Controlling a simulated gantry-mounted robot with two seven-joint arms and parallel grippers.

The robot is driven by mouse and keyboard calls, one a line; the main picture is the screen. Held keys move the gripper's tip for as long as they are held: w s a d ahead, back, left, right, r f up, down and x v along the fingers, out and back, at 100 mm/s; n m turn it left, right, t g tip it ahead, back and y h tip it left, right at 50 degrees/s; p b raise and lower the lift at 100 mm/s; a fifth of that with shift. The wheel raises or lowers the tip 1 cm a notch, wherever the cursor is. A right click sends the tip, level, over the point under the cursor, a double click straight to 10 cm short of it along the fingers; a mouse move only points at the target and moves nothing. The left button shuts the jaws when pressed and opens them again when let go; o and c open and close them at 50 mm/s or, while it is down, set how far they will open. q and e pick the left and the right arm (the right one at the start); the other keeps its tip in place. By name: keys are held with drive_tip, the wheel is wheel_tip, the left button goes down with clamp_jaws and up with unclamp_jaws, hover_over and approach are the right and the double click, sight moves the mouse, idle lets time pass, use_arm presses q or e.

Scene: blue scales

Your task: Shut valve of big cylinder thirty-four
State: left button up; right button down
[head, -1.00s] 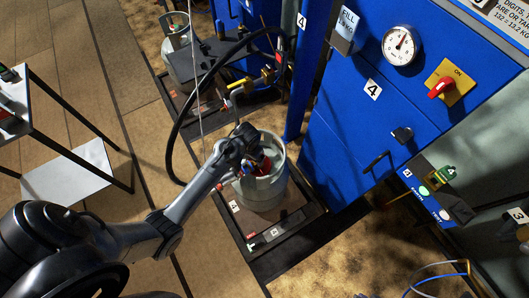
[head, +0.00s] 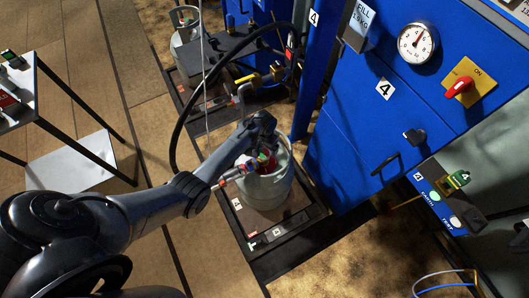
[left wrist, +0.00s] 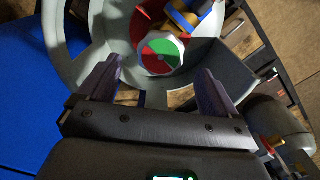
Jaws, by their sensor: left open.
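A pale grey-white gas cylinder (head: 270,190) stands upright on a dark scale platform (head: 284,236) at station 4. No number thirty-four is readable on it. In the left wrist view its pale collar (left wrist: 65,55) surrounds a white scalloped valve knob (left wrist: 181,44) with a red and green face. My left gripper (head: 266,152) reaches down at the cylinder's collar. In the left wrist view my left gripper (left wrist: 157,84) is open, its two purple fingers spread on either side just short of the knob. Whether a finger touches the knob cannot be told. My right gripper is not in view.
A blue cabinet (head: 350,125) with a gauge (head: 417,43) and red switch (head: 459,87) stands right of the cylinder. A black hose (head: 182,125) arches behind it. Another cylinder (head: 186,50) stands farther back.

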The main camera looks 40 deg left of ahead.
sight(264, 152)
use_arm(q)
drive_tip(key=shift+f+b, duration=0.6)
drive_tip(key=shift+f, duration=1.05)
drive_tip(key=c, duration=1)
drive_tip(key=shift+c, duration=0.2)
